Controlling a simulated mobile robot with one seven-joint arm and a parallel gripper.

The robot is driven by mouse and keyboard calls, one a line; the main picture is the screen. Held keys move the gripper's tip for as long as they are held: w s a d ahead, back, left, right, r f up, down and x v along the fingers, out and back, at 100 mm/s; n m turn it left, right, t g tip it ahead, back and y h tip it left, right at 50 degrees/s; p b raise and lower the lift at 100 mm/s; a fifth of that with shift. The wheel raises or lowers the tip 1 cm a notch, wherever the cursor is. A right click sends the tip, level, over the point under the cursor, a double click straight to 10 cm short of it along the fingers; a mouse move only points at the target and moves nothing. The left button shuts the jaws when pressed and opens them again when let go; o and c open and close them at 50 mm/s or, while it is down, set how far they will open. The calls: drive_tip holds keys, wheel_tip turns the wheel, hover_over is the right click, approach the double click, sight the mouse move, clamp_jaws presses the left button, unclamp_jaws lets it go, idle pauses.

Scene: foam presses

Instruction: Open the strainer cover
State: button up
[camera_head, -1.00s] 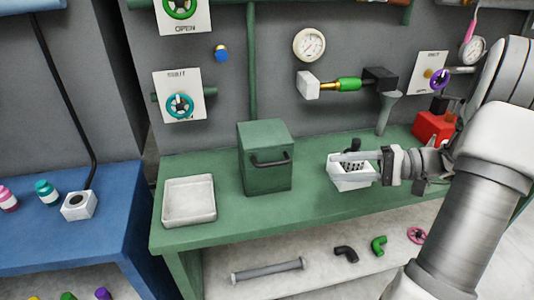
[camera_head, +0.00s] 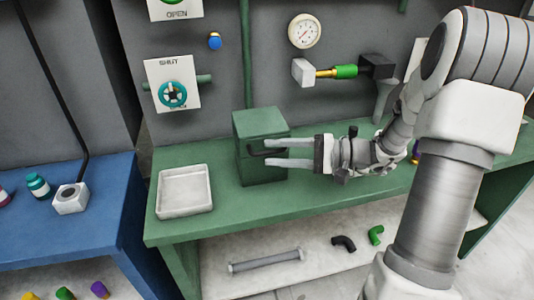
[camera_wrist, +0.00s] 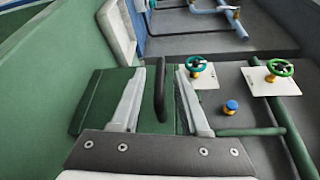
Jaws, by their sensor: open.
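A green box (camera_head: 258,125) with a dark bar handle (camera_head: 254,150) on its front stands on the green bench. I take it for the strainer housing, with the handle on its cover; no open gap shows. The box (camera_wrist: 98,100) and the handle (camera_wrist: 159,90) also show in the wrist view. My gripper (camera_head: 268,152) reaches in from the right, its two fingers spread. In the wrist view my gripper (camera_wrist: 160,76) has the handle between its fingers, with a gap on each side. The box's front is partly hidden behind the fingers in the head view.
A shallow white tray (camera_head: 184,189) lies left of the box on the green bench (camera_head: 222,222). A teal valve wheel (camera_head: 172,94), a gauge (camera_head: 304,31) and a green-sleeved fitting (camera_head: 345,71) are on the wall behind. A blue table (camera_head: 60,235) stands at left.

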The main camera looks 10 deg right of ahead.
drive_tip(key=shift+x, duration=1.25)
clamp_jaws()
idle(0.5)
